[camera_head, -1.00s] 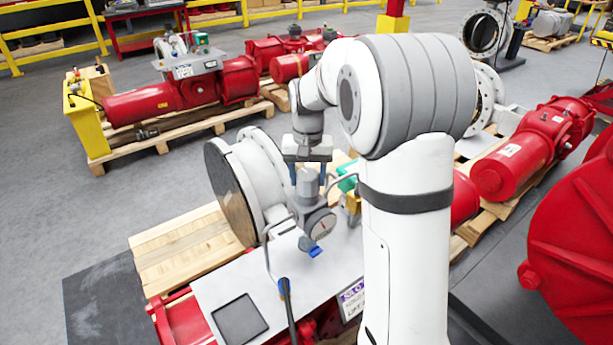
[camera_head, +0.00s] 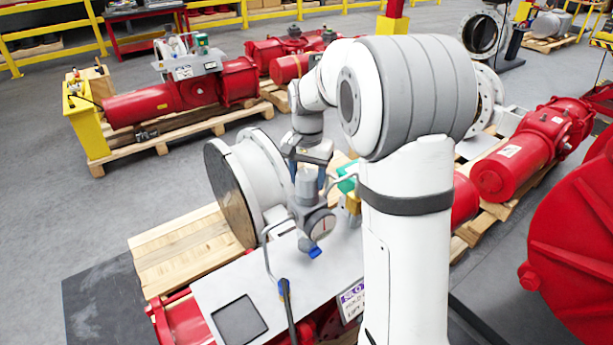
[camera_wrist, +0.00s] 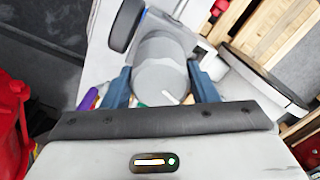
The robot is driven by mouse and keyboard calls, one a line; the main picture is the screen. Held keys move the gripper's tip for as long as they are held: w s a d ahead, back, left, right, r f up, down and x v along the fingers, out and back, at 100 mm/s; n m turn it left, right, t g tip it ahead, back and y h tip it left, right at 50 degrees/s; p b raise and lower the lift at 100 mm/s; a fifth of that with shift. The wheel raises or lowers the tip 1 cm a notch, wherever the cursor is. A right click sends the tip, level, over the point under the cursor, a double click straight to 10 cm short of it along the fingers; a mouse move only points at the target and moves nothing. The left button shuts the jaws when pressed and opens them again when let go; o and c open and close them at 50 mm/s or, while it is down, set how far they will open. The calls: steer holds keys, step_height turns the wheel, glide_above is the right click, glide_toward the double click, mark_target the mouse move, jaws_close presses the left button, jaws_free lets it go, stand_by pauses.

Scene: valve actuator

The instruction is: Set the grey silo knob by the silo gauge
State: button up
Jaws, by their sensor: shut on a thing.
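The grey silo knob (camera_wrist: 160,82) is a round cylinder with a white mark on its top; it also shows in the head view (camera_head: 306,184). My gripper (camera_wrist: 160,88) has its two blue fingers on either side of the knob and is shut on it; the gripper shows in the head view (camera_head: 307,168) above the knob. The silo gauge (camera_head: 318,224) is a round dial just below the knob. Its face is seen at an angle and its needle is too small to read. In the wrist view the gauge (camera_wrist: 126,30) shows only its dark rim.
A grey panel plate (camera_head: 215,285) carries the knob and gauge, with a blue-handled lever (camera_head: 315,252) and bent pipe (camera_head: 266,255). A large flanged white pipe (camera_head: 262,165) stands behind left. A green part (camera_head: 347,184) is close right of my gripper. A purple-headed sign (camera_head: 352,295) hangs in front.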

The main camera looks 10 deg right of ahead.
mark_target(308, 174)
steer(key=o, duration=1)
step_height(308, 174, up, 8)
steer(key=shift+f+b, duration=0.25)
steer(key=shift+b, duration=0.05)
steer(key=shift+r, duration=0.15)
